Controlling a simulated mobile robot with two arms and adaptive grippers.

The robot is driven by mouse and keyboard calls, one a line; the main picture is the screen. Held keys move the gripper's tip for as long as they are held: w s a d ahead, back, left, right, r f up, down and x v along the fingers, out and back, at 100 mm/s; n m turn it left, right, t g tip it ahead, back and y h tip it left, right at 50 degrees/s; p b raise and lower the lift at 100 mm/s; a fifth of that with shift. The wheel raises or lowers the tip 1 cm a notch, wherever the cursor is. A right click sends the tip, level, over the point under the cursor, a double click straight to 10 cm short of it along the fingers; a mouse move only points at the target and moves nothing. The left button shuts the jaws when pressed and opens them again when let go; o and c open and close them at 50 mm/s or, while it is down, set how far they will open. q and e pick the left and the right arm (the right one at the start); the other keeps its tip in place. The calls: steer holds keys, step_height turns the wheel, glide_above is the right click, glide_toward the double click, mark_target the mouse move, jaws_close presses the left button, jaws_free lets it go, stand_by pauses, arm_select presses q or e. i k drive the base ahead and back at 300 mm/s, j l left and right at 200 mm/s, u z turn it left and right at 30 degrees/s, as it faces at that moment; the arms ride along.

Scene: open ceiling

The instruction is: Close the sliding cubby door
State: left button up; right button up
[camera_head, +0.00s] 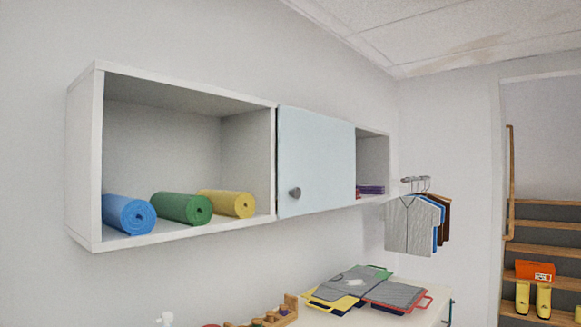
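A white wall cubby (84,160) hangs on the wall from the left to the middle of the head view. The door covers the middle part of the cubby. The large left compartment is open and holds a blue rolled mat (122,215), a green rolled mat (178,208) and a yellow rolled mat (225,203). The narrow right compartment is also open, with purple items (371,190) inside. Neither of my grippers is in view.
Below the cubby, a white counter (420,312) holds colored folders (350,288) and a wooden rack (275,315). Shirts (410,225) hang from a wall rail at the right. Wooden stairs (550,228) with yellow boots and an orange box lie beyond a doorway.

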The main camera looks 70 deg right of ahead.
mark_target(317, 153)
steer(key=z, duration=2.35)
